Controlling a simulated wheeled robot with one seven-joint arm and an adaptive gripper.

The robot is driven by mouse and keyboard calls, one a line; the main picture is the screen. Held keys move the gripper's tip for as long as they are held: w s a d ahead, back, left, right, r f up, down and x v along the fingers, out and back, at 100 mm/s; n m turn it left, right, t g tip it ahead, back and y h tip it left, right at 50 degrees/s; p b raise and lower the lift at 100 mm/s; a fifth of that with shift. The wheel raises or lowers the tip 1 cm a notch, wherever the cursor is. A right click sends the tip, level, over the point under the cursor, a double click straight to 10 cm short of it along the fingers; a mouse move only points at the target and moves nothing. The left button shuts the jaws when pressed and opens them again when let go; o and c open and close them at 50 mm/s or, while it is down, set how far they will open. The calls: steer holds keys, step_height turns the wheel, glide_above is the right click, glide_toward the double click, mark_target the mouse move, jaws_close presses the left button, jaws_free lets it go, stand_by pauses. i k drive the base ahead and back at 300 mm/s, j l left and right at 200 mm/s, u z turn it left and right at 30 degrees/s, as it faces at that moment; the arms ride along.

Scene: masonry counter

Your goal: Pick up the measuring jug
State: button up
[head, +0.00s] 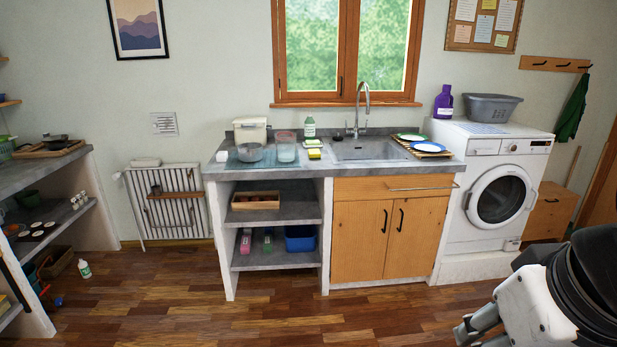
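A clear, upright container that looks like the measuring jug (286,148) stands on the masonry counter (222,171), left of the sink. No handle can be made out at this size. My gripper (473,331) shows at the bottom right corner, far from the jug and in front of the cabinet and washing machine. It is partly cut off by the frame edge, so I cannot tell how far its fingers are apart. Nothing is visibly held in it.
A grey bowl (250,153) stands close left of the jug, a cream bin (250,130) behind it. A yellow sponge (314,154) and green-labelled bottle (310,127) are to its right, beside the sink (368,150). The wooden floor (290,315) before the counter is clear.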

mark_target(285, 141)
steer(key=i, duration=1.85)
steer(key=i+z, duration=0.15)
steer(key=i, duration=0.6)
steer(key=i+j+z, duration=0.1)
steer(key=i+j, duration=0.15)
steer(key=i, duration=0.5)
